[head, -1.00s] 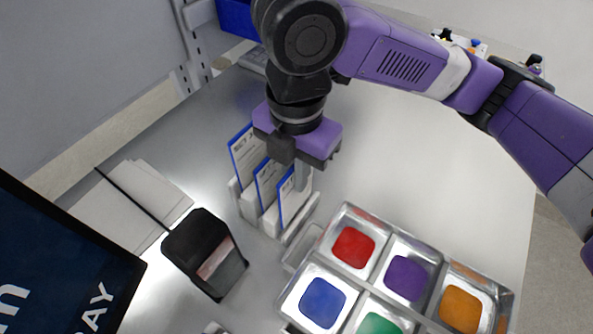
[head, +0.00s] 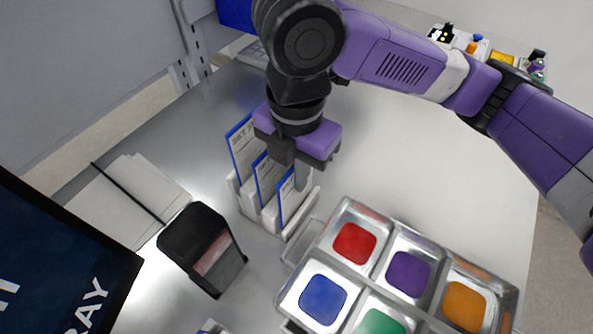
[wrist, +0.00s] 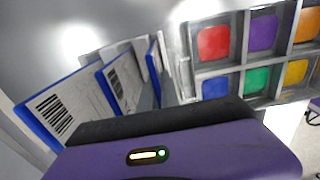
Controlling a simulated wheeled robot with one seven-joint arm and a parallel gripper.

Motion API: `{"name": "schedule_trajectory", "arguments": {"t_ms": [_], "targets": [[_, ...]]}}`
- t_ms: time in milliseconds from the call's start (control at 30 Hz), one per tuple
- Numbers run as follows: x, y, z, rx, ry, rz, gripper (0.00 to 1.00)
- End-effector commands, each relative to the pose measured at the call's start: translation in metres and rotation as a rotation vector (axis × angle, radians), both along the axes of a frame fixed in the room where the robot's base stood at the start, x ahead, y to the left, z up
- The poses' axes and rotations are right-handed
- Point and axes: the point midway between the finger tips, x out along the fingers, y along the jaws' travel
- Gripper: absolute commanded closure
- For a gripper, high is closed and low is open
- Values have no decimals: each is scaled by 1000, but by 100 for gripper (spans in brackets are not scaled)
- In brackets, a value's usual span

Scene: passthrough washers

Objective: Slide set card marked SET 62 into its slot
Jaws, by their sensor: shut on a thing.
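Several white set cards with blue edges stand in a pale slotted rack (head: 268,216) on the metal table. The back card (head: 241,150) shows print beginning "SET", but its number is not readable. A middle card (head: 267,180) and a front card (head: 288,195) stand beside it. My gripper (head: 298,178) is above the rack at the front card, pointing down and shut on it; the fingertips are partly hidden. In the wrist view the cards with barcodes (wrist: 58,112) stand to the left, and the front card (wrist: 154,68) is just beyond my gripper's body. I cannot tell which card is SET 62.
A metal tray (head: 335,254) with coloured compartments stands right of the rack. A black box (head: 203,248) and a strapped stack of white sheets (head: 125,196) lie left. The table behind the tray is clear.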

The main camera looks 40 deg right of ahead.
Motion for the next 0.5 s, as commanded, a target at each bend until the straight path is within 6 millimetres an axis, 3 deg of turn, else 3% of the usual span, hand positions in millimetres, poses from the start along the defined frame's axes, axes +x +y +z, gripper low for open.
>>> {"name": "schedule_trajectory", "arguments": {"t_ms": [500], "targets": [[0, 0, -10, 0, 0, 0, 100]]}}
